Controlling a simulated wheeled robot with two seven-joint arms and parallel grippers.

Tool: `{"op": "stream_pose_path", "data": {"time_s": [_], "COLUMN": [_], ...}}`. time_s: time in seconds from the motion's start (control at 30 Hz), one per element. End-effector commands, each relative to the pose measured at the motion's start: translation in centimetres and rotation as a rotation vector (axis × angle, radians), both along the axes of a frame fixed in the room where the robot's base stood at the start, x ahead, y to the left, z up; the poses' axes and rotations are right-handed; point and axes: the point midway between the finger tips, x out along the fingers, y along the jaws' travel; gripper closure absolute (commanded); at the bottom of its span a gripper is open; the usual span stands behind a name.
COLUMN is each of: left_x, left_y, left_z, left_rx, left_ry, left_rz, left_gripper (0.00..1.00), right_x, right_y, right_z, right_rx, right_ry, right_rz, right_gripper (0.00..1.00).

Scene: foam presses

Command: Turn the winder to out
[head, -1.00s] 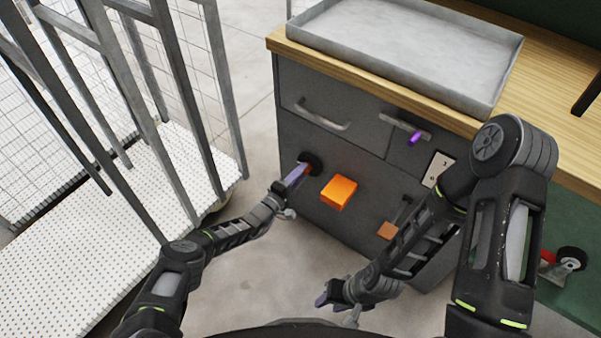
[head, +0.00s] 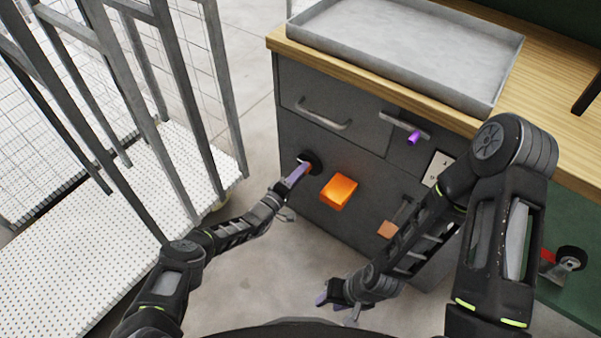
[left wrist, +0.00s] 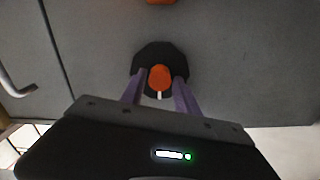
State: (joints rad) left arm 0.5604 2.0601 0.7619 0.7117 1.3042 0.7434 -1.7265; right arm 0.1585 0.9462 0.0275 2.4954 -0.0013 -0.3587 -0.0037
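The winder is a round black dial (left wrist: 173,58) with an orange knob (left wrist: 160,77) and a white mark at the knob's lower edge in the left wrist view. In the head view the black dial (head: 316,160) sits on the left of the dark cabinet front, partly hidden by my left gripper (head: 301,171). My left gripper (left wrist: 159,82) has its purple fingers on either side of the orange knob, with dark gaps showing between. My right gripper (head: 336,309) hangs low before the cabinet, empty, its fingertips apart. Any lettering by the dial is not readable.
An orange block (head: 339,191) sticks out right of the dial. Drawer handles (head: 324,116), a purple piece (head: 412,138), a white switch plate (head: 438,168) and a smaller orange piece (head: 388,229) are also on the front. A grey tray (head: 405,45) lies on top. A metal rack (head: 185,90) stands left.

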Motion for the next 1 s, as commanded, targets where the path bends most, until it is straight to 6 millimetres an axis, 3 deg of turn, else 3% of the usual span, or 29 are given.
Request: {"op": "stream_pose_path", "data": {"time_s": [0.17,0.53,1.0], "left_x": [0.0,-0.5,-5.8], "left_y": [0.0,0.5,4.3], "left_z": [0.0,0.2,0.2], "left_rx": [-0.001,-0.001,-0.003], "left_ry": [0.0,0.002,0.001], "left_rz": [0.0,0.002,0.002], "left_gripper": [0.48,0.48,0.48], "right_x": [0.0,0.0,0.0], "right_y": [0.0,0.0,0.0], "right_z": [0.0,0.5,3.7], "right_rx": [0.0,0.0,0.0], "right_ry": [0.0,0.0,0.0], "right_rz": [0.0,0.0,0.0], "right_gripper": [0.64,0.64,0.64]}}
